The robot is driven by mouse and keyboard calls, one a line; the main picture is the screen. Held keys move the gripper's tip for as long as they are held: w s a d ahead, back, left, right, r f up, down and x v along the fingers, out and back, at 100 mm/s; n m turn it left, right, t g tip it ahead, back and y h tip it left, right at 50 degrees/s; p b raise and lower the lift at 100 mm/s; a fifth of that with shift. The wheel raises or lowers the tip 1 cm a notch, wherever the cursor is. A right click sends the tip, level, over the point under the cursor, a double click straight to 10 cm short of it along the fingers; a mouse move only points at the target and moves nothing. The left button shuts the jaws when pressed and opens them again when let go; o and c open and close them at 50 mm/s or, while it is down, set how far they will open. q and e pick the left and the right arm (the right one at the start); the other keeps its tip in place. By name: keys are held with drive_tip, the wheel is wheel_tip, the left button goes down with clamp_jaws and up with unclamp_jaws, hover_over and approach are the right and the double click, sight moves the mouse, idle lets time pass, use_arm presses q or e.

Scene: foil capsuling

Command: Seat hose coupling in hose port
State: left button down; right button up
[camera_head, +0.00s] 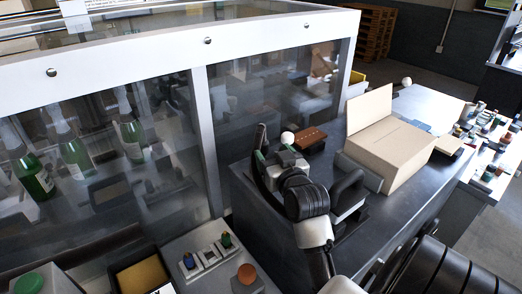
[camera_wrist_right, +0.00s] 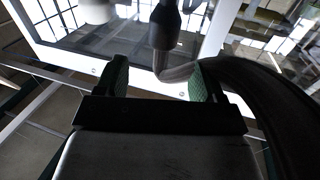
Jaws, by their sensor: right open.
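My right gripper (camera_head: 273,152) is open beside the glass-walled machine in the head view. Its green-padded fingers stand apart in the right wrist view (camera_wrist_right: 158,80). A dark cylindrical end with a bent grey tube (camera_wrist_right: 174,68) shows between and beyond the fingers, with no visible grip on it. I cannot tell whether it is the hose coupling or the hose port. A thick black hose-like curve (camera_wrist_right: 265,85) arcs along the right of the wrist view. A dark upright curved piece (camera_head: 262,138) shows beside the gripper in the head view. My left gripper is not in view.
The white-framed machine (camera_head: 208,80) with green bottles (camera_head: 75,158) behind its glass stands left. A cardboard box (camera_head: 390,153) stands right of the gripper. Push buttons (camera_head: 246,274) are at the front.

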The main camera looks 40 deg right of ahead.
sight(259, 138)
drive_tip(key=x, duration=0.3)
drive_tip(key=shift+w+d+p, duration=0.1)
drive_tip(key=shift+w+p, duration=0.15)
drive_tip(key=shift+p, duration=0.05)
drive_tip(key=p+x, duration=0.2)
drive_tip(key=x, duration=0.2)
drive_tip(key=shift+w, duration=0.4)
drive_tip(key=shift+w+d+f, duration=0.15)
drive_tip(key=shift+w, duration=0.15)
drive_tip(key=shift+s, duration=0.1)
drive_tip(key=c, duration=1.1)
